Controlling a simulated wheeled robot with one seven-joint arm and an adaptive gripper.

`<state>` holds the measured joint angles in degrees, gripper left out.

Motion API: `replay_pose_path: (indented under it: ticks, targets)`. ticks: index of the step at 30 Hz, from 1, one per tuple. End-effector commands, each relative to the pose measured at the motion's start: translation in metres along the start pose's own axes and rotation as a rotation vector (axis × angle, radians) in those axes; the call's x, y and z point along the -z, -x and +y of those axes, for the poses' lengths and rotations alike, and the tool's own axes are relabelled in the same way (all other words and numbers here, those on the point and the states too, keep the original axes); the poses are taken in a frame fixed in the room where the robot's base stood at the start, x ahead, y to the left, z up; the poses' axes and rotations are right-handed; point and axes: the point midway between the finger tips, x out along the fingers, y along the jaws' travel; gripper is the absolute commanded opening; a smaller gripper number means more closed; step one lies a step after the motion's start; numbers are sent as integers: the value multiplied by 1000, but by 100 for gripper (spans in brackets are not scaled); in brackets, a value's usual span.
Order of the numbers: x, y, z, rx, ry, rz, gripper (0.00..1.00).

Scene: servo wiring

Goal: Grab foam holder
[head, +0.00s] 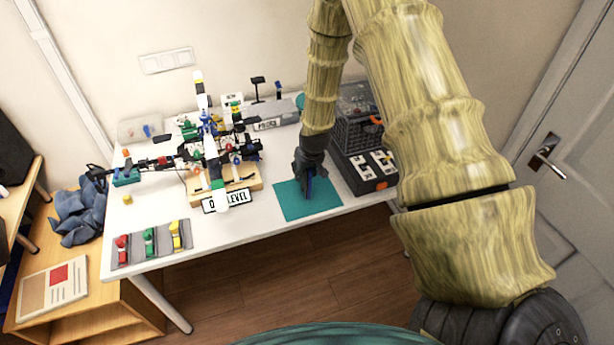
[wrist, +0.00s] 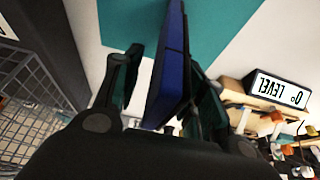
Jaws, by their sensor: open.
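A dark blue upright block (wrist: 172,62), which looks like the foam holder, stands between the two fingers of my gripper (wrist: 163,75) in the wrist view. The fingers are open on either side of it. A gap shows on the left; whether the right finger touches it I cannot tell. In the head view my gripper (head: 308,187) points down over the teal mat (head: 325,206) and hides most of the block, of which only a thin blue strip shows.
A grey tray (head: 126,256) holds coloured pieces at the front left. The table's front middle is clear.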

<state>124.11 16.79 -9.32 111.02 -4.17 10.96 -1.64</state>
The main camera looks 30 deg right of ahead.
Motion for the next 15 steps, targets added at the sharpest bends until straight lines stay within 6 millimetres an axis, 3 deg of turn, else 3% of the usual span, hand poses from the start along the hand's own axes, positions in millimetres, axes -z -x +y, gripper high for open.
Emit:
replay_pose_path:
  ticks: [10,15]
  targets:
    - [0,-4,0,0,0,0,41]
    - [0,-3,0,0,0,0,10]
